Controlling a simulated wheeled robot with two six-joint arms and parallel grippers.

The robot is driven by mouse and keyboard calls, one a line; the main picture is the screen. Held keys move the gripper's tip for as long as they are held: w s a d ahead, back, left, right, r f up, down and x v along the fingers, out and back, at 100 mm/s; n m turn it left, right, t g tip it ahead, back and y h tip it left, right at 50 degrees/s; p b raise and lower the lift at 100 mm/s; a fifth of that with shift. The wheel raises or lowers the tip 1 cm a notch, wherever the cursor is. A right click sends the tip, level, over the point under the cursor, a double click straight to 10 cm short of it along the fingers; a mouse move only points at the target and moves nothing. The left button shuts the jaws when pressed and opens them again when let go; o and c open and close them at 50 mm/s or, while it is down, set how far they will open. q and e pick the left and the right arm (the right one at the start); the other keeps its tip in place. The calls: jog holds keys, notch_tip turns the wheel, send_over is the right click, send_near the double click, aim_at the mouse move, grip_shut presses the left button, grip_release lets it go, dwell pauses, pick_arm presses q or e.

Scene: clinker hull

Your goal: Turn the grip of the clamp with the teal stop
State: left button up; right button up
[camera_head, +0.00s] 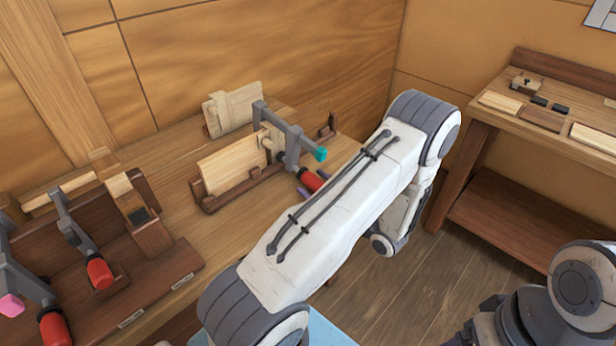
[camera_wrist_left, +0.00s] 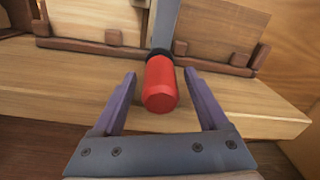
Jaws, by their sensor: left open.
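The clamp with the teal stop (camera_head: 320,154) is a grey bar clamp (camera_head: 291,148) set over a pale board (camera_head: 229,165) on the wooden bench. Its red grip (camera_head: 312,180) points toward me and is partly covered by my left arm. In the left wrist view the red grip (camera_wrist_left: 160,84) stands between the two purple fingers of my left gripper (camera_wrist_left: 160,98). The fingers are open, with a gap on each side of the grip. In the head view my left arm hides most of this gripper. My right gripper is not visible.
Two other clamps with red grips (camera_head: 99,273) sit in a dark rack (camera_head: 160,285) at the left; one has a pink stop (camera_head: 11,305). Another pale board (camera_head: 232,108) stands behind. A side table (camera_head: 540,120) with small wooden pieces is at the right. Floor shows between.

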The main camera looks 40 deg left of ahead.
pick_arm(q)
jog(key=shift+w+a, duration=0.15)
jog(key=shift+a, duration=1.3)
grip_shut()
jog(key=shift+m, duration=0.3)
jog(key=m+g+p, duration=0.1)
jog(key=m, duration=0.1)
jog(key=shift+m+p, duration=0.3)
jog(key=shift+p, duration=0.1)
jog(key=shift+m+g+p, duration=0.3)
jog(key=shift+m+p, duration=0.1)
jog(key=shift+m, duration=0.9)
